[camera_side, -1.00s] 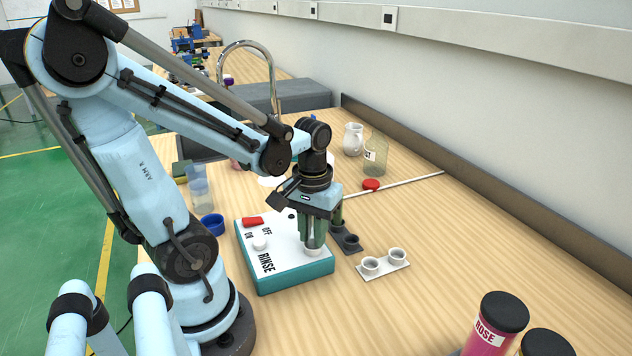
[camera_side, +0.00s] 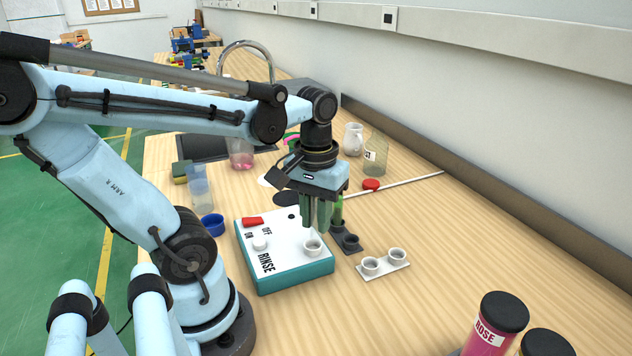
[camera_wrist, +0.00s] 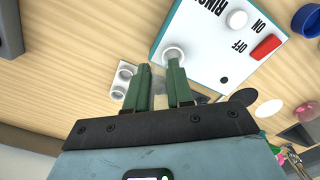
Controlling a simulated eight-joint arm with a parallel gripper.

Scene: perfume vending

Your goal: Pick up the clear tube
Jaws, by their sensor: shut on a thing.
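My gripper (camera_side: 317,226) is shut on the clear tube (camera_wrist: 161,92), with its green fingers on either side of it. The tube is see-through and hard to make out; only a faint pale patch shows between the fingers in the wrist view. The gripper points down just above the white round socket (camera_side: 313,247) on the RINSE box (camera_side: 290,284). The socket also shows in the wrist view (camera_wrist: 173,54). I cannot tell whether the tube's lower end is clear of it.
A dark holder (camera_side: 351,243) with a green item (camera_side: 338,211) stands close behind the gripper. A white two-cup holder (camera_side: 384,266) is to the right. A blue cup (camera_side: 212,225) is left of the box. Bottles stand at front right. The table's right middle is clear.

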